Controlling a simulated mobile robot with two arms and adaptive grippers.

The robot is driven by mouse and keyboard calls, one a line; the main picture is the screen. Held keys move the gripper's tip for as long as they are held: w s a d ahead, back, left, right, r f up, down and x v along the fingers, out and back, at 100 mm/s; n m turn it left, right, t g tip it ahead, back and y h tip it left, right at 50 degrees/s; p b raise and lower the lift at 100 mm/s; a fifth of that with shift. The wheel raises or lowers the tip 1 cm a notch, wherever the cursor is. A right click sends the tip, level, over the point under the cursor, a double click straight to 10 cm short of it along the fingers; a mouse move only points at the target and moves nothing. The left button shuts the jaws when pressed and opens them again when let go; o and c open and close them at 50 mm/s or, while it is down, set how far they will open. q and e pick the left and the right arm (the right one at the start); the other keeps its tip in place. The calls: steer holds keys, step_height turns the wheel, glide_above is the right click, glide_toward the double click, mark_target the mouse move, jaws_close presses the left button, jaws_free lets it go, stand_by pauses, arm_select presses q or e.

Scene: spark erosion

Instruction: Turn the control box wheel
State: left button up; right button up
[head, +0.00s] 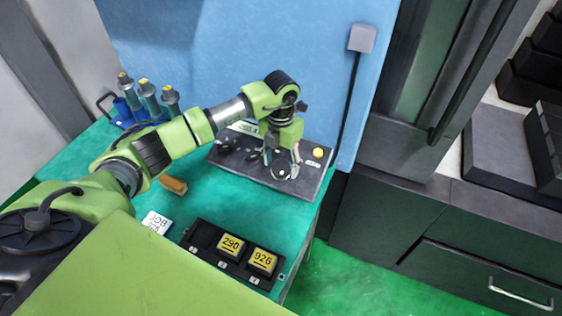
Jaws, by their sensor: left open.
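The control box (307,191) is a dark, low panel at the back of the green table, with black knobs on its left part and a yellow button on its right. Its wheel (285,175) is a round dial with a light rim on the right part of the box. My left gripper (281,165) points down at the wheel, its open fingers right over or around it. I cannot tell whether the fingers touch it. The gripper and wrist hide part of the wheel and the middle of the box. My right gripper is not in view.
A black holder (211,258) with yellow blocks marked 290 and 926 sits at the table's front. A white job card (157,222) and a brown block (173,185) lie nearby. Several yellow-tipped tools (148,92) stand at the back left. A blue wall (260,50) rises behind the box.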

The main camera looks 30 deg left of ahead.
arm_select(q)
steer(key=c, duration=1.1)
steer(key=shift+b, duration=0.3)
steer(key=m+b, duration=0.1)
steer(key=m+y+b, duration=0.1)
steer(key=b, duration=0.1)
steer(key=shift+d+f+m, duration=0.15)
steer(key=shift+m, duration=0.25)
steer(key=shift+m+y+b, duration=0.3)
steer(key=shift+m+b, duration=0.05)
steer(key=shift+m, duration=0.25)
steer(key=shift+r, duration=0.2)
steer(key=o, duration=1.1)
steer(key=shift+r, duration=0.1)
